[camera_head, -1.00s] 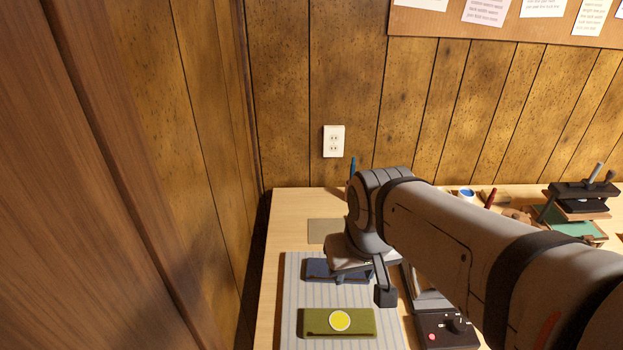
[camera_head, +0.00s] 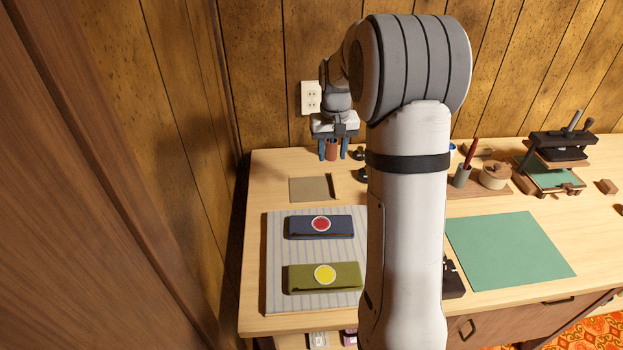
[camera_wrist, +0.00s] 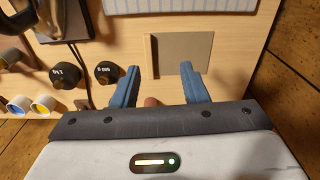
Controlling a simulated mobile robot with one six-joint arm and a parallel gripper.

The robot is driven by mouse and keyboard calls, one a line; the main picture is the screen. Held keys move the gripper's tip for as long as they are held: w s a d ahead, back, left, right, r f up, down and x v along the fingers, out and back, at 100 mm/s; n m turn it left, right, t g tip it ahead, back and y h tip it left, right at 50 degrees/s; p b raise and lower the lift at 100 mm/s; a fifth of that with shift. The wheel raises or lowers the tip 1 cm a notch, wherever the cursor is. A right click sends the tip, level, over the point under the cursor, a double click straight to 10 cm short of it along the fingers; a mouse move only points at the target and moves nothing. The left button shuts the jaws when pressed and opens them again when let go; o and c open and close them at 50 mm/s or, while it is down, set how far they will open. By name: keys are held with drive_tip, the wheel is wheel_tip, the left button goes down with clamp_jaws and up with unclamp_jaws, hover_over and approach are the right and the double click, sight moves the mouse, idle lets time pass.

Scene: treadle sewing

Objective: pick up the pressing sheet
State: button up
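A small flat grey-tan sheet, which looks like the pressing sheet (camera_head: 308,189), lies on the desk behind the striped mat. It also shows in the wrist view (camera_wrist: 184,50), past my fingertips and mostly to the right of the midline. My gripper (camera_head: 333,154) is at the back of the desk near the wall, beyond the sheet. Its two blue fingers (camera_wrist: 156,74) are spread apart, with nothing held between them. A reddish-brown thing (camera_head: 332,149) shows in the gap, apparently behind or below the fingers.
The striped mat (camera_head: 277,255) bears a blue case (camera_head: 340,229) and an olive case (camera_head: 345,277). Black round weights (camera_wrist: 106,72) and small pots stand beside the sheet. A green mat (camera_head: 510,250) lies to the right. The wall with an outlet (camera_head: 311,98) is close behind.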

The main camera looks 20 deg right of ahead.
hover_over(335, 182)
drive_tip(key=shift+m+g, duration=0.3)
drive_tip(key=f+b, duration=0.1)
drive_tip(key=f, duration=0.8)
drive_tip(key=shift+d, duration=0.2)
drive_tip(key=f, duration=0.7)
drive_tip(key=shift+s+a+f, duration=0.1)
drive_tip(key=shift+a+f, duration=0.15)
drive_tip(key=shift+f, duration=0.05)
drive_tip(key=shift+c, duration=0.3)
clamp_jaws()
